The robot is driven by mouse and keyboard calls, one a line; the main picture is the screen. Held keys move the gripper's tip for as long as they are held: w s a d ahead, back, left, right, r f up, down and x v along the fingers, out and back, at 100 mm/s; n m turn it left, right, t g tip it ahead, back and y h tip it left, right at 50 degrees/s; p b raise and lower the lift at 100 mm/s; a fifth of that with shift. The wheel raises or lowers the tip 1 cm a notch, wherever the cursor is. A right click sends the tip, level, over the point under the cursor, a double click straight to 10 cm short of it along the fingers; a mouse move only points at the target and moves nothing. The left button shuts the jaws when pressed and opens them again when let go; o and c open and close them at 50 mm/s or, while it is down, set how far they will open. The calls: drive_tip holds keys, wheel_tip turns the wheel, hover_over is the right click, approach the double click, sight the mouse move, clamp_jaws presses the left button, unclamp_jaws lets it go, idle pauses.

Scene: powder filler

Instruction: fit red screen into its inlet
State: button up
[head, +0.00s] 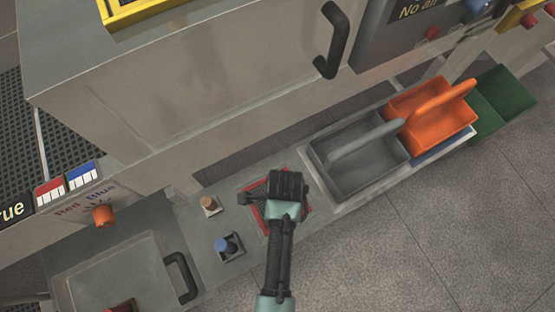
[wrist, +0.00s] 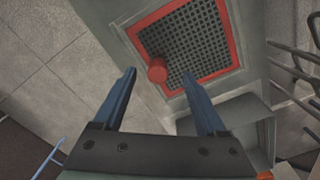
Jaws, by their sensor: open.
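The red screen (head: 255,221) is a red square frame around dark mesh. In the head view it lies on the low grey ledge, partly hidden under my gripper (head: 275,187). In the wrist view the screen (wrist: 192,42) lies flat in the grey surface, its frame seeming lined up with the inlet there; I cannot tell whether it is fully seated. A red knob (wrist: 157,70) stands up near its lower left edge. My gripper (wrist: 159,76) is open and empty, its two blue-grey fingers apart on either side of the knob's line of sight. The inlet itself is hidden by the screen.
A grey handled bin (head: 345,178) and an orange one (head: 430,112) stand right of the screen, with a green container (head: 503,100) beyond. A tan knob (head: 209,204) and a blue knob (head: 225,245) are at left. The machine's wall (head: 215,105) rises behind.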

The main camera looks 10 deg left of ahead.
drive_tip(key=f, duration=0.1)
drive_tip(key=d+f, duration=0.1)
drive_tip(key=f, duration=0.1)
drive_tip(key=shift+s+f, duration=0.1)
drive_tip(key=shift+f, duration=0.75)
clamp_jaws()
